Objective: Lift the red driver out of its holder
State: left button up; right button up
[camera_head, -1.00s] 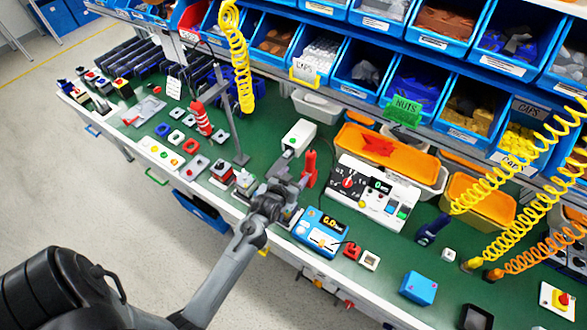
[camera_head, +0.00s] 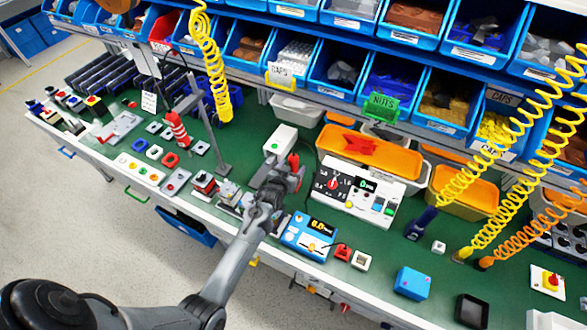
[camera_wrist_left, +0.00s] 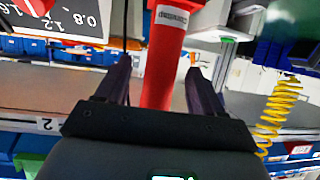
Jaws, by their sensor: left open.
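The red driver (camera_head: 293,160) stands beside the white meter box at the middle of the bench, its lower part covered by my left gripper (camera_head: 293,174). In the left wrist view the red driver (camera_wrist_left: 167,55) is a red shaft with a white label, running between the two dark fingers of my left gripper (camera_wrist_left: 159,68). The fingers stand apart with a visible gap on each side of it. The holder is hidden and I cannot make it out. My right gripper is not in view.
A white box (camera_head: 281,138) stands just behind the driver. The white meter box (camera_head: 350,208) with a red knob is to its right, and a blue meter (camera_head: 306,238) lies in front. Yellow coiled hoses (camera_head: 212,65) hang nearby.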

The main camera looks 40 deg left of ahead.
aim_at(293, 153)
pick_arm(q)
jog(key=shift+x, duration=1.05)
jog(key=shift+c, duration=0.2)
jog(key=shift+r, duration=0.1)
grip_shut()
jog(key=shift+r, duration=0.1)
notch_tip(293, 153, up, 10)
jog(key=shift+f+p, duration=0.1)
jog(key=shift+p, duration=0.2)
